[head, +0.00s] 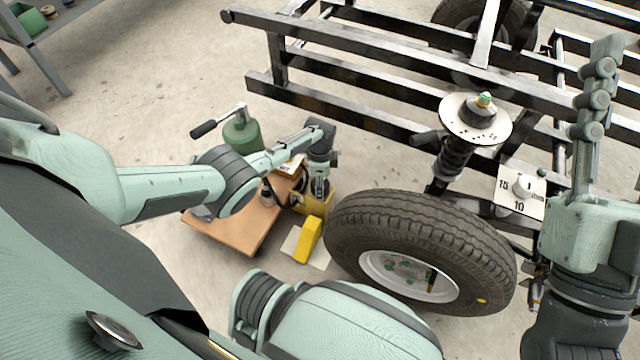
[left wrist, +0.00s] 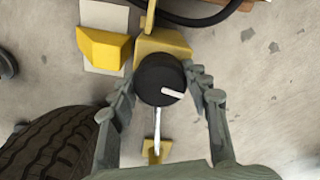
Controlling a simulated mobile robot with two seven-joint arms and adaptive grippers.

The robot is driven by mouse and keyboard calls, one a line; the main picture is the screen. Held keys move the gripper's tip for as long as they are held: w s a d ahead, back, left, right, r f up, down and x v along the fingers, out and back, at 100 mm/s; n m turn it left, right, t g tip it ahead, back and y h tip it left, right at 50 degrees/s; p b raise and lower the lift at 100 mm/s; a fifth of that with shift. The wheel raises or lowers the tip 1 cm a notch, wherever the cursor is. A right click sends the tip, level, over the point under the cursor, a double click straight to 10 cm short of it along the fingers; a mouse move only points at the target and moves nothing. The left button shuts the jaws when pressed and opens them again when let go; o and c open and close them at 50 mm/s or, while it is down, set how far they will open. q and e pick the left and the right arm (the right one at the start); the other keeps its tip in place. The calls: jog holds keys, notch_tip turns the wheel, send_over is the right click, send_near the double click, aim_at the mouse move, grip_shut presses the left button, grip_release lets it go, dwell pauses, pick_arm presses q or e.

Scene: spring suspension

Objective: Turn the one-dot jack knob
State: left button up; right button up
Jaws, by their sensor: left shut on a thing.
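A round black jack knob (left wrist: 158,72) with a white line mark shows in the left wrist view, on top of a yellow jack (left wrist: 165,47). I see no dot on it. My left gripper (left wrist: 164,84) has a finger on each side of the knob and is shut on it. In the head view the left gripper (head: 320,187) points down at the yellow jack (head: 318,204) beside the tire and hides the knob. My right gripper (head: 595,85) is raised at the right edge, seen side-on, so its opening cannot be told.
A tire (head: 420,235) stands right of the jack. A yellow wedge (head: 308,240) lies on a pale plate. A wooden board (head: 235,228) with a green canister (head: 242,134) is at the left. A black frame (head: 400,55), a strut (head: 475,120) and a numbered plate (head: 508,197) lie beyond.

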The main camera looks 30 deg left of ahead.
pick_arm(q)
jog(key=o, duration=1.2)
jog(key=shift+c, duration=0.2)
jog(key=shift+r, duration=0.15)
jog(key=shift+r, duration=0.25)
notch_tip(320, 180, up, 11)
jog(key=shift+r, duration=0.1)
